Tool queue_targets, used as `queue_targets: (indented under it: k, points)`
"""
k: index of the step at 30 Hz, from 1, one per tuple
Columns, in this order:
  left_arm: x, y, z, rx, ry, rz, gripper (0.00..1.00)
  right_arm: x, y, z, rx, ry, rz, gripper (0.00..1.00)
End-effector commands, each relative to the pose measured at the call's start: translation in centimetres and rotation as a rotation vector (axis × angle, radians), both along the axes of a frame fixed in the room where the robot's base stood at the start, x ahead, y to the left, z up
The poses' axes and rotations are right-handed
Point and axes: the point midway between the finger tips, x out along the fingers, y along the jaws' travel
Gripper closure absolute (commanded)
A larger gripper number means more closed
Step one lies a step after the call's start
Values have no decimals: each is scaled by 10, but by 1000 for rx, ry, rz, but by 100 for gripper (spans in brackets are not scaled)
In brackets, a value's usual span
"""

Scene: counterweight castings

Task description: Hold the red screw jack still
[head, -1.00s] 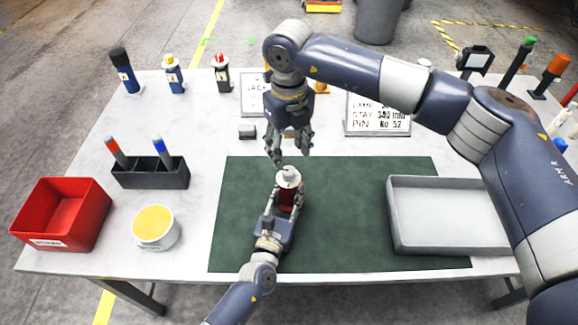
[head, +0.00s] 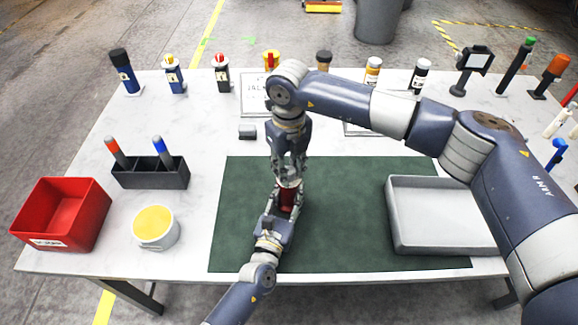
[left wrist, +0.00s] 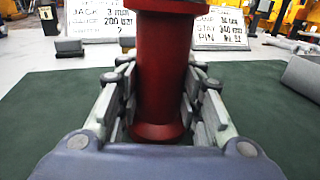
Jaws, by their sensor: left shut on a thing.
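The red screw jack (head: 287,196) stands upright on the green mat (head: 350,220). In the left wrist view its red body (left wrist: 164,65) rises between the two fingers of my left gripper (head: 285,205), which is shut on it low down. My right gripper (head: 289,176) points straight down at the jack's top from above. Its fingers hide the pale head of the jack, and I cannot tell whether they are closed on it.
A grey tray (head: 394,235) lies to the right. A red bin (head: 96,215), a round tub with a yellow top (head: 155,226) and a dark pen holder (head: 150,178) stand left. Several small bottles and signs line the back. The mat on either side of the jack is clear.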

Motion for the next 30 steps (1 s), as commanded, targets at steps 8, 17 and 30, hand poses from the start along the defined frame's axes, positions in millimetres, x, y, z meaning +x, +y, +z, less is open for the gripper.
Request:
queue_targets:
  k: [8, 17, 30]
  points:
    - [1, 0, 2, -2, -4, 2, 100, 1, -1, 0, -2, -2, 11, 97]
    - [1, 1, 2, -2, -4, 2, 100, 1, -2, 0, -3, -2, 143, 97]
    - [1, 1, 2, -3, -4, 3, 100, 2, -2, 1, -3, -3, 542, 97]
